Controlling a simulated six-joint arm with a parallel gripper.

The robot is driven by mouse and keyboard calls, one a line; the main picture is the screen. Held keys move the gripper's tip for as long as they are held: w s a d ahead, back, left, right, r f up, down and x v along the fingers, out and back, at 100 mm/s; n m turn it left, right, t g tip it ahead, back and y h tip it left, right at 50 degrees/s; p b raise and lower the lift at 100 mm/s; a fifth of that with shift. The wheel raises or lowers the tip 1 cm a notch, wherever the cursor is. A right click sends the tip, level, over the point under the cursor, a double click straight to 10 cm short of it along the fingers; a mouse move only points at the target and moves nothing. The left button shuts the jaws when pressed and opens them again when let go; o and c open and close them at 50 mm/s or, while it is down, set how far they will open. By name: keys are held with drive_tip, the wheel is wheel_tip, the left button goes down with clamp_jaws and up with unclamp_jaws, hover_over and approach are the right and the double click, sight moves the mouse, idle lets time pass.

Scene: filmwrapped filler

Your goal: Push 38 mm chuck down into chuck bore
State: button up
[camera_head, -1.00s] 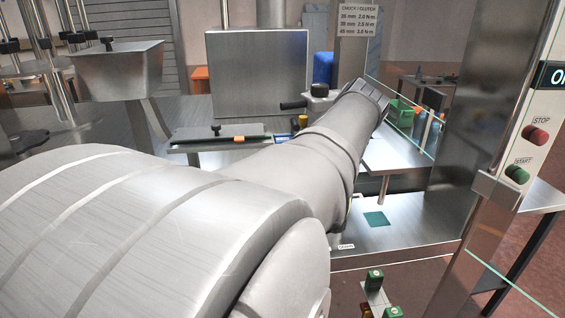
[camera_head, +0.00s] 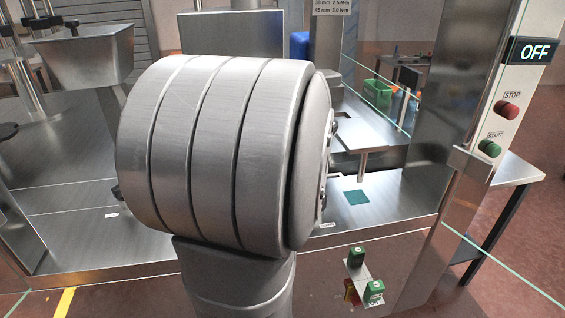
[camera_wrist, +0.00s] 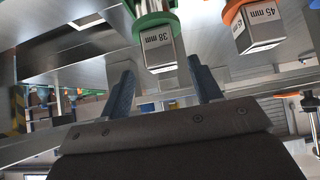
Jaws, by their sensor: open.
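My gripper (camera_wrist: 161,68) is open, with one blue finger on either side of the chuck's lower end in the picture. A gap shows between each finger and the chuck, and I see no contact. Whether the chuck lies between the fingers or beyond them, I cannot tell. I cannot make out the chuck bore in either view. In the head view my arm covers the middle, and the gripper and chuck are hidden.
A 45 mm chuck (camera_wrist: 258,30) with an orange collar hangs right of the 38 mm one. In the head view, a glass panel (camera_head: 378,85) and a steel post (camera_head: 440,190) with OFF sign and STOP and START buttons stand right. A steel hopper (camera_head: 85,55) is at left.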

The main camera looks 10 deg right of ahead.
drive_tip(key=shift+a+x, duration=0.2)
drive_tip(key=shift+x, duration=2.4)
drive_tip(key=shift+s, duration=0.1)
clamp_jaws()
